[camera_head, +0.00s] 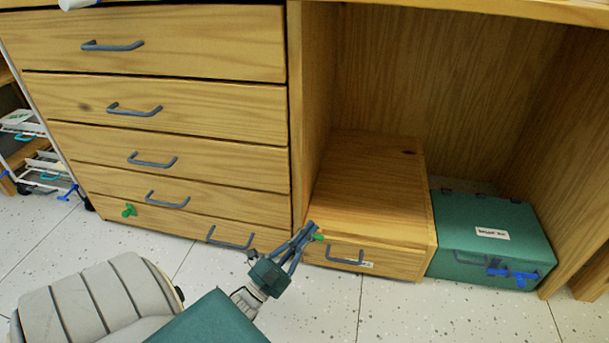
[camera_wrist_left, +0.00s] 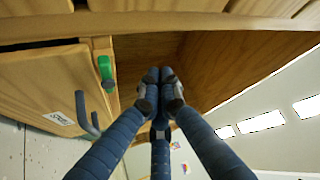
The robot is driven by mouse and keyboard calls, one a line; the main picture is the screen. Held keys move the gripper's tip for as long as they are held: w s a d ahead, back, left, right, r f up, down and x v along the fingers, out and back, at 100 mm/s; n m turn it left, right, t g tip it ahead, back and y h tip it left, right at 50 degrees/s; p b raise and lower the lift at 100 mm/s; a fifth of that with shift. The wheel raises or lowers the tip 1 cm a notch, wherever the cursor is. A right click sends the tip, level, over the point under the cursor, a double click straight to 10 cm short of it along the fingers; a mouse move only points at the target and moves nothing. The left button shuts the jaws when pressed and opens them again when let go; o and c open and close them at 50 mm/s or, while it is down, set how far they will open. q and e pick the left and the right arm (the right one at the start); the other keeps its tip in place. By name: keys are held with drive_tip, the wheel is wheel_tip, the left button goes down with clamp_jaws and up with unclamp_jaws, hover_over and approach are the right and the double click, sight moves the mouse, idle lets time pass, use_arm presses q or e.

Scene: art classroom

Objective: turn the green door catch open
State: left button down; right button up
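A small green door catch (camera_head: 318,237) sits at the upper left of the front of a low wooden cabinet (camera_head: 370,185). In the left wrist view the green catch (camera_wrist_left: 106,72) is upright, left of the fingers. My left gripper (camera_head: 308,230) is in front of the cabinet's left edge, its fingertips close to the catch and partly beside it in the head view. In the wrist view its blue fingers (camera_wrist_left: 160,82) come together at the tips with nothing between them, apart from the catch. My right gripper is not in view.
The cabinet front has a grey handle (camera_head: 345,258) and a white label. A teal box (camera_head: 490,235) with a blue latch stands to its right. A drawer unit (camera_head: 200,110) stands left, with another green catch (camera_head: 129,210) low on it. A white trolley (camera_head: 40,160) is far left.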

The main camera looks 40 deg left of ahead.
use_arm(q)
drive_tip(key=s+d+f, duration=0.3)
drive_tip(key=s+f, duration=0.3)
drive_tip(key=s, duration=0.1)
drive_tip(key=shift+s, duration=0.2)
